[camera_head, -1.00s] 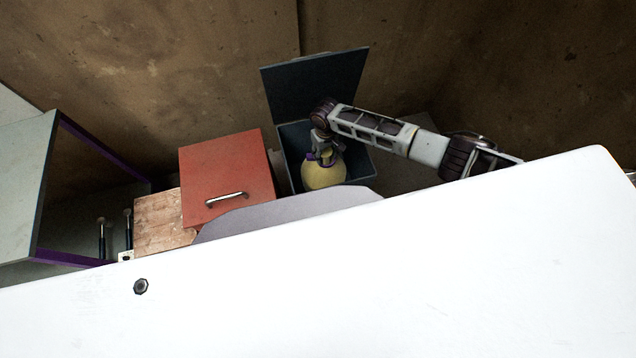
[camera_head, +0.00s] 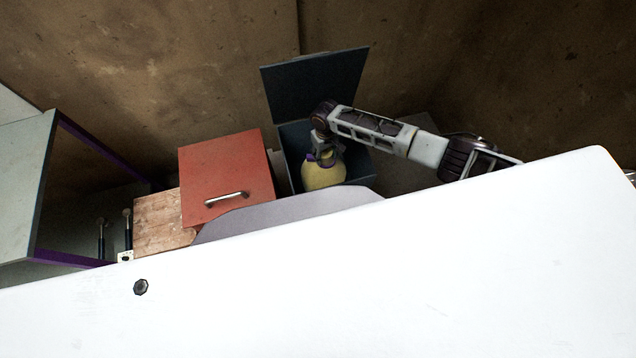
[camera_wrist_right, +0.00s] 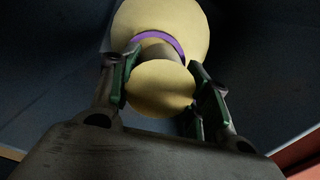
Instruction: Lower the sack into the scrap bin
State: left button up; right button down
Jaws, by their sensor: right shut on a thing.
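The yellow sack (camera_head: 323,175) has a purple band around its neck and hangs upright from my right gripper (camera_head: 324,153). My left gripper is not in view.
A red cabinet (camera_head: 225,170) with a metal handle stands just left of the bin, next to a wooden block (camera_head: 160,222). The bin's raised lid (camera_head: 315,85) is behind my arm. A large white surface (camera_head: 400,280) fills the foreground. A shelf unit (camera_head: 25,180) stands far left.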

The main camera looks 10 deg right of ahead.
jog(key=shift+w+r, duration=0.1)
jog(key=c, duration=0.7)
grip_release()
jog(key=shift+o, duration=0.4)
jog(key=shift+s, duration=0.2)
notch_tip(320, 180, up, 12)
jog(key=shift+w, duration=0.15)
